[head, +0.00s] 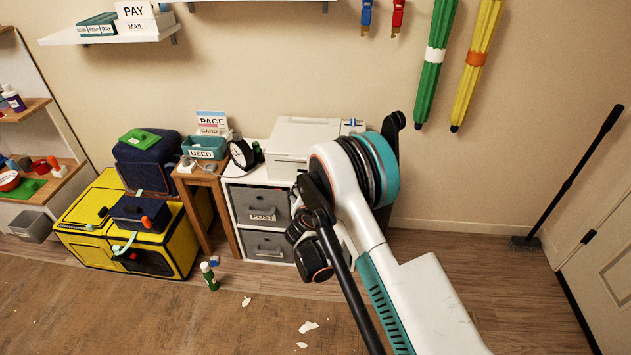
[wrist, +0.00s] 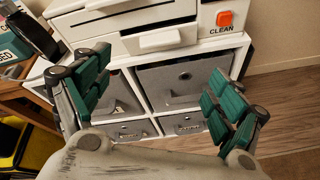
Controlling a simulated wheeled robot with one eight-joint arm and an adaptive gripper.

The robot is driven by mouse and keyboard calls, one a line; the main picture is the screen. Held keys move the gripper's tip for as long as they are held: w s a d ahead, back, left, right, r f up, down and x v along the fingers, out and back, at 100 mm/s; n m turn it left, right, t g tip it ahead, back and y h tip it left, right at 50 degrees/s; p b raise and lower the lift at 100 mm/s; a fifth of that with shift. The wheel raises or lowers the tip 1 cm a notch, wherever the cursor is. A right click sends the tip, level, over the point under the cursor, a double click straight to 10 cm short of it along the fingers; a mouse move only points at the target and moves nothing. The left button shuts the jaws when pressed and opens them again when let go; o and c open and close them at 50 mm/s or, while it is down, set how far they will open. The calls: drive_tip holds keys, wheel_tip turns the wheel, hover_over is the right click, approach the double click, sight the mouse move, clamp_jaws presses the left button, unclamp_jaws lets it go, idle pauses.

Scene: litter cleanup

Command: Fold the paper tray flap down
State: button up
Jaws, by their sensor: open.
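The white printer (head: 305,130) stands on the white drawer unit, and my arm hides its right part in the head view. Its lower front shows at the top of the wrist view (wrist: 122,45). A pale flap-like panel (wrist: 158,39) sticks out from that front; I take it for the paper tray flap, but its exact angle is hard to tell. My gripper (wrist: 155,82) is open, with its green-padded fingers wide apart and nothing between them. It is in front of the drawer unit, below the panel in the picture, and no contact shows.
The drawer unit (wrist: 133,67) has grey fabric drawers (wrist: 185,78). An orange button (wrist: 225,18) marked CLEAN is right of the panel. A small wooden table (head: 201,174) and a yellow chest (head: 90,222) stand left. White scraps (head: 308,327) and a green bottle (head: 209,276) are on the floor.

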drive_tip(key=w+f+n+b, duration=0.4)
drive_tip(key=w+f+n, duration=0.1)
drive_tip(key=w, duration=0.7)
drive_tip(key=shift+w+d, duration=0.2)
drive_tip(key=shift+w, duration=0.1)
drive_tip(key=shift+c, duration=0.3)
drive_tip(key=c, duration=1)
